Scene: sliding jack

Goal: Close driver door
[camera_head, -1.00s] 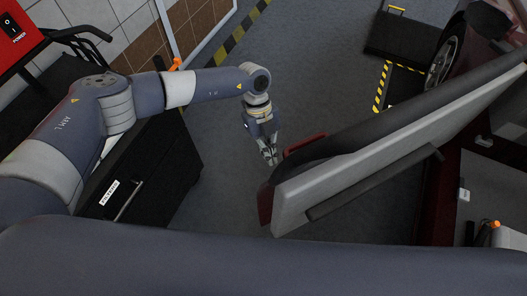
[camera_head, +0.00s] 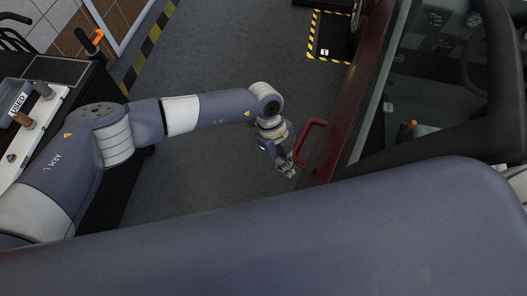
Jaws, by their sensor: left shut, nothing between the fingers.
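The driver door (camera_head: 345,125) is dark red, with a dark-framed window (camera_head: 430,85), and stands at the right in the head view. I see its outer side, now roughly in line with the car body; I cannot tell whether it is latched. Its red loop handle (camera_head: 308,140) sticks out toward my left gripper. My left gripper (camera_head: 288,172) is shut and empty, pointing down just left of the handle and close to the door. I cannot tell whether it touches the door. My right gripper is not in view.
Grey floor (camera_head: 215,60) is clear between cabinet and car. My own arm covers the bottom.

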